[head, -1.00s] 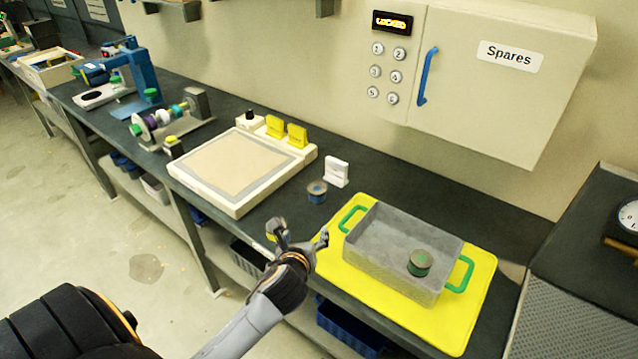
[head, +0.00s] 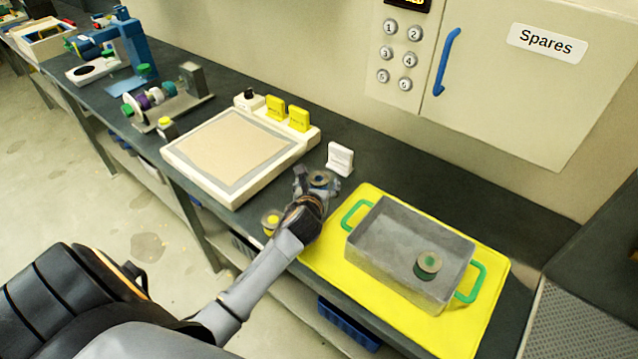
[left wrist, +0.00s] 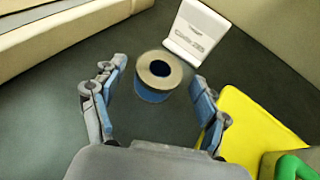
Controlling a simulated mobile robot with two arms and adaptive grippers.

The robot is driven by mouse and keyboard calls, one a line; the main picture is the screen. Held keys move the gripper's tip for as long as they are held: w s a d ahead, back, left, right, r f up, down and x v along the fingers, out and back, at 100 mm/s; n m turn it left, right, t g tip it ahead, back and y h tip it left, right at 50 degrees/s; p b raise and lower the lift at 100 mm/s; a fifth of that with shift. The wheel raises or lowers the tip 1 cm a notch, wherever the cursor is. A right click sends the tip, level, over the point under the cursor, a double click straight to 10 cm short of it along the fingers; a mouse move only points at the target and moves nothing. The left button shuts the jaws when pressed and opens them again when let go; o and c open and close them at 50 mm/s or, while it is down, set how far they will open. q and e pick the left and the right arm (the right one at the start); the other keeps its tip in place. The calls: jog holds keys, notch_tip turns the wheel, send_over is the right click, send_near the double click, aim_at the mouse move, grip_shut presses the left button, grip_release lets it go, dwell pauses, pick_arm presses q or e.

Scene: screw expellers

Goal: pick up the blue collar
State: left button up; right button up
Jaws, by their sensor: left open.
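The blue collar (left wrist: 158,78) is a short ring with a tan-grey top and a blue side. In the left wrist view it stands upright on the dark bench, between and just beyond the fingertips of my open left gripper (left wrist: 155,98). No contact shows. In the head view the collar (head: 319,180) is partly hidden by my left gripper (head: 315,185), which is at it from the front. My right gripper is not in view.
A white label stand (head: 340,158) is close behind the collar. A yellow mat (head: 480,310) with a grey green-handled tray (head: 400,215) lies to the right. A cream framed panel (head: 185,150) is left. A yellow-topped collar (head: 271,221) sits by the front edge.

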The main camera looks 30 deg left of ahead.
aim_at(321, 177)
pick_arm(q)
jog(key=shift+x, duration=2.15)
jog(key=shift+w+a+f, duration=0.2)
jog(key=shift+w, duration=0.05)
jog(key=shift+s+r, duration=0.1)
jog(key=c, duration=1.5)
jog(key=shift+c, duration=0.2)
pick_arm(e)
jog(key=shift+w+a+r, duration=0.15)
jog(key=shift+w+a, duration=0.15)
pick_arm(q)
grip_shut()
